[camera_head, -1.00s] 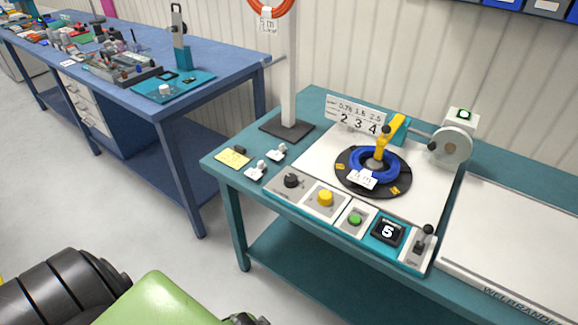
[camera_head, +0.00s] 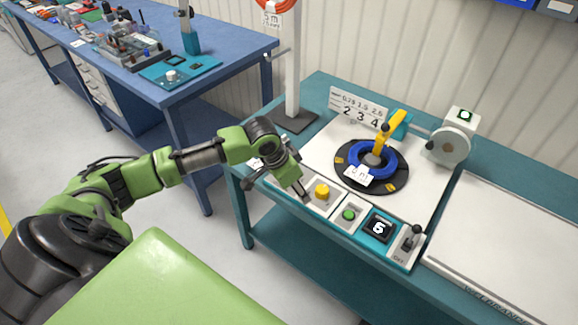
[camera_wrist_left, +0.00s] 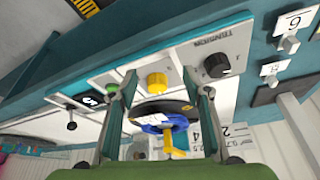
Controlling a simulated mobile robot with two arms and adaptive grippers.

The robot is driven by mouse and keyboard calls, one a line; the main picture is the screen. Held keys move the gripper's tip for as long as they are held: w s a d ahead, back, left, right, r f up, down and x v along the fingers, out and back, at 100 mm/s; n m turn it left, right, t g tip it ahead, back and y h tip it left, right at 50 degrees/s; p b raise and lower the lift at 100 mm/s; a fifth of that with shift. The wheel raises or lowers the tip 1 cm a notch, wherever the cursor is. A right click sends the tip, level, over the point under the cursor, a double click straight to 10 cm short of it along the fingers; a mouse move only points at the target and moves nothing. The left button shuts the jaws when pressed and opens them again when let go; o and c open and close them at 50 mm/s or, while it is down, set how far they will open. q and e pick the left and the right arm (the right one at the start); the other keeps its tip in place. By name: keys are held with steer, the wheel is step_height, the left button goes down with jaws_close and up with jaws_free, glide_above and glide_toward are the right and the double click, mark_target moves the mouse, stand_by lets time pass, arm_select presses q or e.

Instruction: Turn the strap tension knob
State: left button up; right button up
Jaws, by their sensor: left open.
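The black tension knob (camera_wrist_left: 217,65) sits on a pale panel marked TENSION, in the left wrist view. In the head view my left gripper hides it. My left gripper (camera_head: 303,196) is over the front control row of the teal bench, fingers pointing down. In the left wrist view its two fingers (camera_wrist_left: 160,76) are apart with nothing held between them. The yellow button (camera_wrist_left: 157,83) shows between the fingertips, and the knob lies just beyond the right-hand finger. I cannot tell whether a fingertip touches the panel. My right gripper is not in view.
Beside the yellow button are a green button (camera_head: 348,214), a numbered display (camera_head: 380,227) and a lever switch (camera_head: 411,238). A blue cable coil (camera_head: 362,169) lies on a black turntable behind them. A white post (camera_head: 292,70) stands behind my left gripper.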

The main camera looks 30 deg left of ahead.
arm_select(q)
steer(key=w+a+r+n, duration=0.2)
steer(key=w+a+r, duration=0.1)
steer(key=a+r, duration=0.6)
steer(key=shift+y, duration=0.3)
steer(key=p+x, duration=0.2)
steer(key=x, duration=1.2)
steer(key=shift+a, duration=0.1)
steer(key=shift+c, duration=0.5)
steer(key=c, duration=1)
